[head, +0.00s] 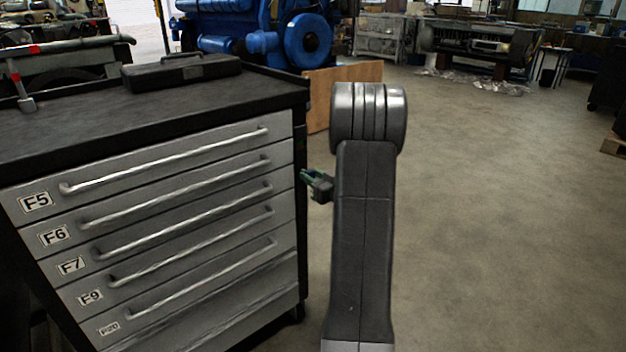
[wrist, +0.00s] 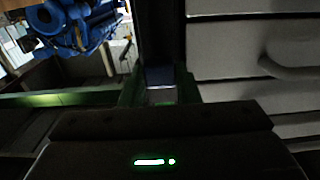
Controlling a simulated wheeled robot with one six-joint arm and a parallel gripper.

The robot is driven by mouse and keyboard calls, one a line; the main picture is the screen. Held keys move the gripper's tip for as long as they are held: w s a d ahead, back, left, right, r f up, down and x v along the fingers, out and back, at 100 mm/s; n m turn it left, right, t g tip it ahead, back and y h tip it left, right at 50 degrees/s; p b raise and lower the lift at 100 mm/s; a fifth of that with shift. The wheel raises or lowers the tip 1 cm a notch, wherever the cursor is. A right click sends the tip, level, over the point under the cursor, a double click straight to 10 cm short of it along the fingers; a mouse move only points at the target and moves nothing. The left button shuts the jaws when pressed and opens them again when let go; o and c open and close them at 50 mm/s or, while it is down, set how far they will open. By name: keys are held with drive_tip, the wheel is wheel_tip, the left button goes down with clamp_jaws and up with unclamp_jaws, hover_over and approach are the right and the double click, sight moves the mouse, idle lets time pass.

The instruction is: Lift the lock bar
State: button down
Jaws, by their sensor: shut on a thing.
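The grey drawer cabinet (head: 170,220) stands at the left in the head view. The lock bar appears to be the dark upright strip at its right front edge, seen in the wrist view (wrist: 163,35) beside the drawer fronts. My gripper (head: 306,177) is at this edge, partly hidden behind my arm link. In the wrist view my gripper's green fingers (wrist: 160,92) are shut on a small blue-grey piece that seems to belong to the lock bar. The lower part of the bar is hidden by my gripper.
Drawers with long handles (head: 165,160) face me, all looking closed. A black case (head: 182,72) and a red-marked tool (head: 20,88) lie on the cabinet top. A blue engine (head: 250,35) and a brown panel (head: 340,85) stand behind. The floor (head: 500,220) at right is clear.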

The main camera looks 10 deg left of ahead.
drive_tip(key=shift+r, duration=0.5)
drive_tip(key=c, duration=1.1)
unclamp_jaws()
drive_tip(key=p+v, duration=0.2)
drive_tip(key=v, duration=1.1)
drive_tip(key=shift+s+d, duration=0.25)
drive_tip(key=shift+d, duration=0.05)
drive_tip(key=shift+f, duration=0.1)
drive_tip(key=b+x, duration=0.2)
drive_tip(key=x, duration=1.2)
drive_tip(key=shift+d+f+b, duration=0.1)
drive_tip(key=shift+f+b, duration=0.45)
drive_tip(key=shift+f, duration=0.4)
